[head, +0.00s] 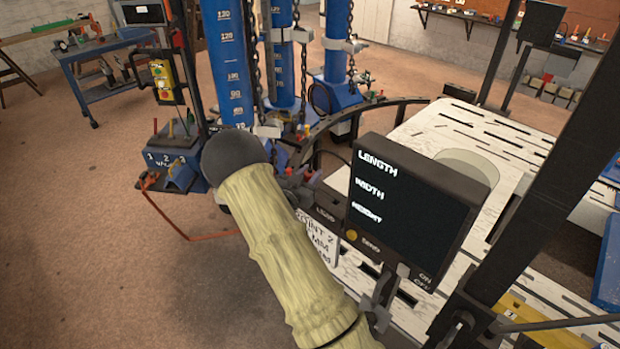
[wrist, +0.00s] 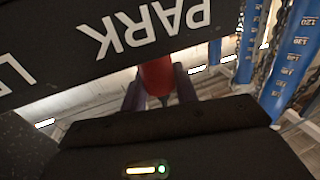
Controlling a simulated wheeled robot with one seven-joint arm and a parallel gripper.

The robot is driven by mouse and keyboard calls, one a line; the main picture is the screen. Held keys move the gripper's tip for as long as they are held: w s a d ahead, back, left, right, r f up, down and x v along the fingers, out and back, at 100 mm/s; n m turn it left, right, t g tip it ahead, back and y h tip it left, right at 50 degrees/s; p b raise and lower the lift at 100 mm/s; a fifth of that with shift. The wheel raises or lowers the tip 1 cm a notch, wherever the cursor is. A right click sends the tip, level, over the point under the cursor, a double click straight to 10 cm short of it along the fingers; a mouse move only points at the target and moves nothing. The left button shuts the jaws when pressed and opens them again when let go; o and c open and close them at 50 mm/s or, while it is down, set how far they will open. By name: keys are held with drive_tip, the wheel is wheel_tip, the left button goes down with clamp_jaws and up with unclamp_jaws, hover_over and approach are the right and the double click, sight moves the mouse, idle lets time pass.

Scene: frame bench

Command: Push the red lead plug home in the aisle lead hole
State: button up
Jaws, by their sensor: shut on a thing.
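In the wrist view, my gripper (wrist: 158,95) is shut on the red lead plug (wrist: 157,75), with one finger on each side of it. The plug's far end passes behind the edge of a black plate (wrist: 60,52) lettered "PARK" and "LE", upside down here. The aisle lead hole is not visible, so I cannot tell whether the plug touches or enters it. In the head view, my arm's pale sleeve and dark round joint cover much of the middle, and the plug and fingertips cannot be made out clearly.
A black display box (head: 410,205) reading LENGTH, WIDTH, HEIGHT stands close right of my arm, beside a white slotted bench (head: 470,135). Blue columns (head: 228,65) with chains stand behind. A blue numbered box (head: 172,165) stands left, with an orange-red cable (head: 170,222) looping low.

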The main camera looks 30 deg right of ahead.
wheel_tip(320, 180, up, 10)
drive_tip(key=shift+b, duration=1.25)
drive_tip(key=shift+a, duration=0.1)
